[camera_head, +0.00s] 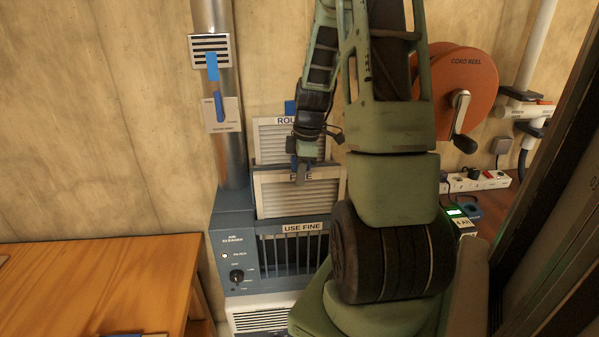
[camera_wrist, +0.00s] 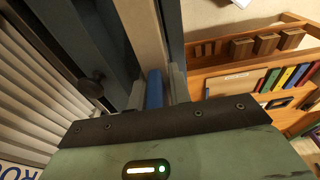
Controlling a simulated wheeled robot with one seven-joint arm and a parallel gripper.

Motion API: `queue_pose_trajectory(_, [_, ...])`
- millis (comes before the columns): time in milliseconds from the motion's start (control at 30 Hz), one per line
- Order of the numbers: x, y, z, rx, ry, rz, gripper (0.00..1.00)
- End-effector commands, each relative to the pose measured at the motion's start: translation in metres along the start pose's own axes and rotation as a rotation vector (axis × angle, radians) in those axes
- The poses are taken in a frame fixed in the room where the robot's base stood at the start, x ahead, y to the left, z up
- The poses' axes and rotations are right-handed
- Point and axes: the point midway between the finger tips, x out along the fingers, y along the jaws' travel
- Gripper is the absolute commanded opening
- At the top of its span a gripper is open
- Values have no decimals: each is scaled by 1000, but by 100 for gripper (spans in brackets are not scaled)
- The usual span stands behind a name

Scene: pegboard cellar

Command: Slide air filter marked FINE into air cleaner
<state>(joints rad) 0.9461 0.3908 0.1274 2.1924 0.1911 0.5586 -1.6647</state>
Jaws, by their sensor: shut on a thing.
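The air filter marked FINE (camera_head: 280,201), a pleated panel in a pale frame, stands upright above the front of the blue-grey air cleaner (camera_head: 234,226). The air cleaner carries a USE FINE label (camera_head: 303,227) above a dark barred opening. My gripper (camera_head: 301,172) is at the FINE filter's top edge and partly covers its label. In the wrist view, my fingers are shut on a blue tab (camera_wrist: 155,88). A second filter, its label partly covered but starting ROU (camera_head: 276,131), stands behind and higher; its pleats (camera_wrist: 30,95) show at left in the wrist view.
A wooden bench (camera_head: 120,268) stands at the left. A metal pipe (camera_head: 230,150) with blue-handled plates rises from the cleaner. An orange cord reel (camera_head: 475,75) and a power strip (camera_head: 485,182) are at the right. My arm hides part of the cleaner's right side.

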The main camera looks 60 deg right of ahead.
Motion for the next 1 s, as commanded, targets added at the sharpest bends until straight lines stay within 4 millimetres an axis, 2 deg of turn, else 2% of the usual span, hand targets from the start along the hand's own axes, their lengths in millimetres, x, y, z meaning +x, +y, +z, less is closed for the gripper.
queue_pose_trajectory(300, [17,0,2,0,0,-1,0])
queue_pose_trajectory(733, [18,0,3,0,0,-1,0])
queue_pose_trajectory(1000, [29,0,4,0,0,-1,0])
